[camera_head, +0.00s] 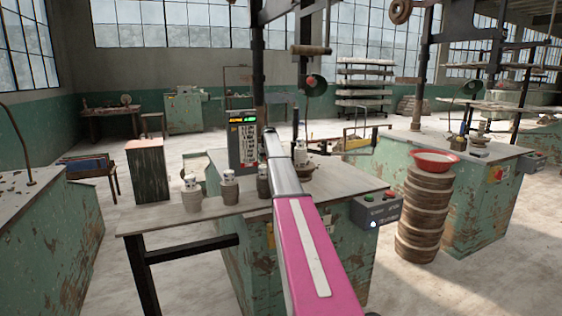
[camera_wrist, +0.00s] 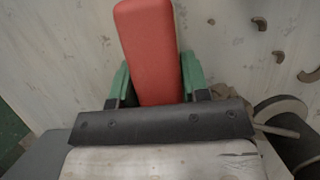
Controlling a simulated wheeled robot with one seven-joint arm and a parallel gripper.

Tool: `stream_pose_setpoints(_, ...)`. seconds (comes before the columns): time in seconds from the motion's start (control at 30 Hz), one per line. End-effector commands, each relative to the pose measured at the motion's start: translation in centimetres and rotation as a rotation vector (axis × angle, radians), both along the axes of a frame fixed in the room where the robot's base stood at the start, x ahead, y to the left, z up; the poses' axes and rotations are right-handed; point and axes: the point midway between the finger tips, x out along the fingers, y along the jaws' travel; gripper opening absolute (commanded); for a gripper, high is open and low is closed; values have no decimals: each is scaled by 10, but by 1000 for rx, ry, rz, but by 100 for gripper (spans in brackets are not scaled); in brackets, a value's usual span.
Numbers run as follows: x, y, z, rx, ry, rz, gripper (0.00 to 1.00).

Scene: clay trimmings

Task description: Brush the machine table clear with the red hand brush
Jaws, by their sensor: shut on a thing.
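The red hand brush (camera_wrist: 147,45) shows in the wrist view as a long red handle, held between the two green fingers of my gripper (camera_wrist: 154,78). Its bristles cannot be made out. Several brown curled clay trimmings (camera_wrist: 278,55) lie on the pale tabletop (camera_wrist: 70,50), mostly right of the brush. In the head view the machine table (camera_head: 345,183) is a grey top on a worn green base. My arm reaches over it and hides its middle; the brush is not clear there. Whether the brush touches the top cannot be told.
Several small grey-brown jars (camera_head: 230,188) stand along the table's left part, near an upright display (camera_head: 242,140). A button box (camera_head: 378,210) is on the right front edge. A red basin (camera_head: 435,160) tops a stack of round brown pieces (camera_head: 425,215) at right.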

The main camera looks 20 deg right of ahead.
Motion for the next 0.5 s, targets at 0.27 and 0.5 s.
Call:
stream_pose_setpoints(0.27, -24, 0, 0, 0, 0, 0, 23)
stream_pose_setpoints(0.5, -43, -1, 0, 0, 0, 0, 23)
